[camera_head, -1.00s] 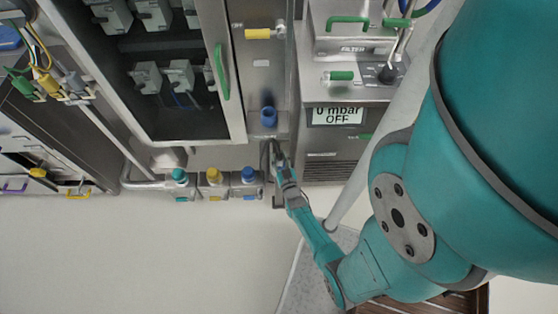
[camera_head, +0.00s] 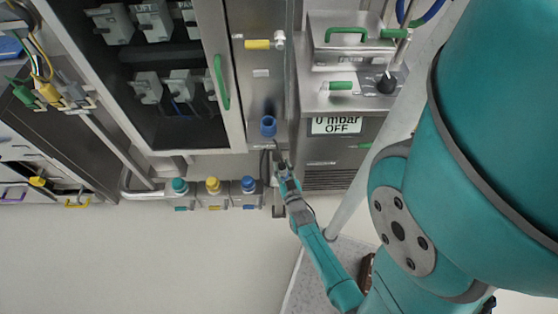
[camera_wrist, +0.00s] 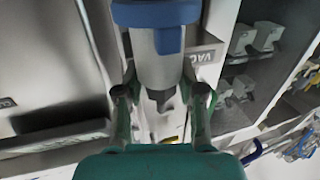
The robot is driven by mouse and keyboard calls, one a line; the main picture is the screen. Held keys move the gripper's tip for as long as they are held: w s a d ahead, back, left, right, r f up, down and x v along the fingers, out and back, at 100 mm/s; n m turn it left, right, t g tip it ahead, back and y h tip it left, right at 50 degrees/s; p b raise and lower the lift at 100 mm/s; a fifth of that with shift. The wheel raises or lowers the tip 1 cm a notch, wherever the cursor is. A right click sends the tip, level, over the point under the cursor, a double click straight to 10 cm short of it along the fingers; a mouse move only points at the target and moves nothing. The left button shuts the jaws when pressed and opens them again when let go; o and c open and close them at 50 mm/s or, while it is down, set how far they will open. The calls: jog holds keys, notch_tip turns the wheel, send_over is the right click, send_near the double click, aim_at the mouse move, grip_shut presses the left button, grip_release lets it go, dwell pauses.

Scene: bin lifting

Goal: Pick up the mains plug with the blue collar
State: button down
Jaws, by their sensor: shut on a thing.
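The mains plug with the blue collar (camera_head: 268,126) is at the lower end of the narrow metal panel, left of the display. In the wrist view the plug (camera_wrist: 158,62) shows its wide blue collar at the top, a pale grey body and a dark narrow end towards me. My gripper (camera_head: 273,152) is just below the plug in the head view. In the wrist view its fingers (camera_wrist: 161,96) stand on either side of the plug's narrow end, shut on it. Whether the plug is free of its holder cannot be told.
Three sockets with teal, yellow and blue tops (camera_head: 214,190) stand left of my gripper. An open cabinet (camera_head: 160,80) with a green handle (camera_head: 221,83) is at upper left. A metal unit with a display (camera_head: 336,124) stands at right.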

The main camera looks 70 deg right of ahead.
jog(key=v, duration=1.3)
jog(key=shift+s+a, duration=0.15)
jog(key=shift+a, duration=0.15)
